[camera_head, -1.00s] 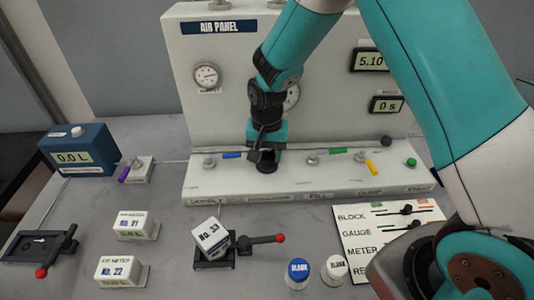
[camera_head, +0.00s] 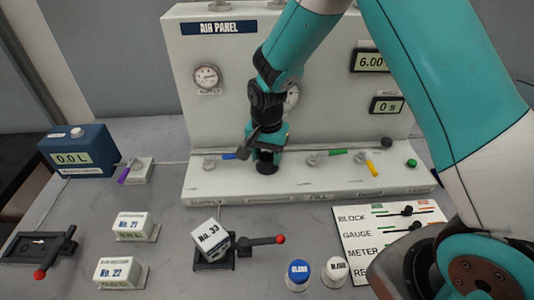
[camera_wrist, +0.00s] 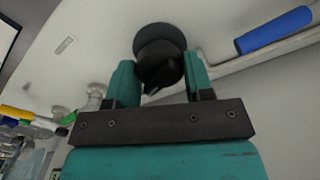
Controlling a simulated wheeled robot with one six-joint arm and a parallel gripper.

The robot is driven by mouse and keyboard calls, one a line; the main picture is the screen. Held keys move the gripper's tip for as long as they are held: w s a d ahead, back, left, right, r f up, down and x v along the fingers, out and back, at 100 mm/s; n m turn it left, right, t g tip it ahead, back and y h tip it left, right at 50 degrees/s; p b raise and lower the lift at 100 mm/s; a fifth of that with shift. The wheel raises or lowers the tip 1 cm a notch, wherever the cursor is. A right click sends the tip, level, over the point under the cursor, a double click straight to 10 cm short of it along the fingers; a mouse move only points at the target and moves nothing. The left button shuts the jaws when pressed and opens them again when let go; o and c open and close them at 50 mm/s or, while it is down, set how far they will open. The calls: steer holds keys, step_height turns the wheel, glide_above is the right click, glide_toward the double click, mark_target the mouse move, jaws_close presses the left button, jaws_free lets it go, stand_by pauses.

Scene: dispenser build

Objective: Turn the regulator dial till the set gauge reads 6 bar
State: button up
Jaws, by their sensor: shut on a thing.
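The black regulator dial (camera_head: 266,167) stands on the white ledge of the air panel, below my gripper (camera_head: 266,152). In the wrist view the dial (camera_wrist: 159,48) sits between the two teal fingers of my gripper (camera_wrist: 161,78), which is shut on it. A digital display (camera_head: 371,61) at the panel's upper right reads 6.00; my arm covers its right edge, so its unit and label are not visible. A round gauge (camera_head: 292,97) behind my wrist is partly hidden, and its needle cannot be read. Another round gauge (camera_head: 206,77) is at left.
Blue (camera_head: 229,156), green (camera_head: 338,152) and orange (camera_head: 372,168) levers stand along the ledge near my gripper. A second display (camera_head: 387,105) reads 0 s. Meter blocks, a clamp with block No. 33 (camera_head: 210,237), and two caps occupy the bench in front.

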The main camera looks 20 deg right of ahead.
mark_target(267, 153)
steer(key=o, duration=0.9)
step_height(267, 153, up, 18)
steer(key=b, duration=0.2)
steer(key=shift+f+b, duration=0.25)
steer(key=shift+b, duration=0.05)
steer(key=shift+s, duration=0.1)
steer(key=s+a+n+y, duration=0.1)
steer(key=s+n, duration=0.4)
steer(key=s, duration=0.3)
steer(key=s+a+r+n+y, duration=0.1)
steer(key=s+a+n, duration=0.1)
steer(key=s+n, duration=0.3)
steer(key=s+a+n+y, duration=0.1)
steer(key=s+n, duration=0.4)
steer(key=s, duration=0.7)
steer(key=shift+a+r+y, duration=0.3)
steer(key=shift+y, duration=0.3)
